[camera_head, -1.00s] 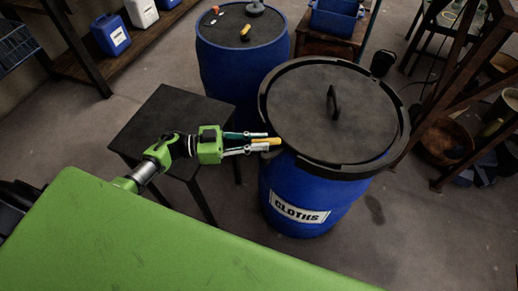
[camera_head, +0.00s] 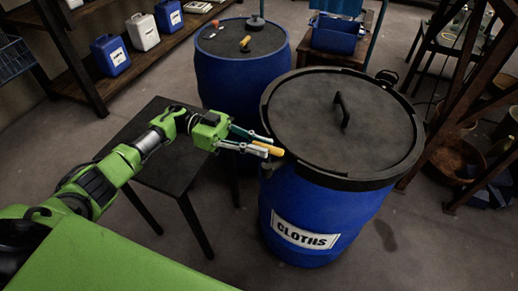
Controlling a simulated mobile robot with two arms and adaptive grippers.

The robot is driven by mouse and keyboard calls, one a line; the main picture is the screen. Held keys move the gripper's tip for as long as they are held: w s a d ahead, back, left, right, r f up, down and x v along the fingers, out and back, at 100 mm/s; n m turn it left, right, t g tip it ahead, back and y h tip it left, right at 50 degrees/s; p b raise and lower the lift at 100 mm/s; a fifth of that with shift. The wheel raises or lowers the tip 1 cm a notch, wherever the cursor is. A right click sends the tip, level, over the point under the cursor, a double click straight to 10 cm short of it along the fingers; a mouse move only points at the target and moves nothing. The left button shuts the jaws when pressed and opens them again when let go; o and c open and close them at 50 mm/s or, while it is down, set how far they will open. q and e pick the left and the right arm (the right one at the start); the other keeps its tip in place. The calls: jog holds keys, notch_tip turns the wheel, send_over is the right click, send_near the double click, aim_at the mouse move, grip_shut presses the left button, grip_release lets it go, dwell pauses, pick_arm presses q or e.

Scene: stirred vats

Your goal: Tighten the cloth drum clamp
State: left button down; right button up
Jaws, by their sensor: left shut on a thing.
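The cloth drum (camera_head: 325,215) is a blue barrel labelled CLOTHS, standing upright on the floor right of centre. A black lid (camera_head: 370,130) with a raised handle covers its top, and a dark clamp ring (camera_head: 350,184) runs round the rim. My left gripper (camera_head: 262,148) is at the left side of the rim, with its fingers shut on a yellow-orange piece (camera_head: 273,150), which looks like the clamp's lever. Whether this piece joins the ring is hard to see. My right gripper is not in view.
A dark small table (camera_head: 165,150) stands left of the drum, beneath my left arm. Another blue drum (camera_head: 235,85) with small items on top stands behind. A shelf (camera_head: 85,75) with jugs is at upper left, and wooden racks (camera_head: 455,95) are at right. Floor in front is clear.

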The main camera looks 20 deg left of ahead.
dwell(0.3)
pick_arm(q)
jog(key=c, duration=2)
grip_release()
jog(key=shift+o, duration=0.2)
jog(key=a, duration=1.2)
jog(key=shift+w, duration=0.3)
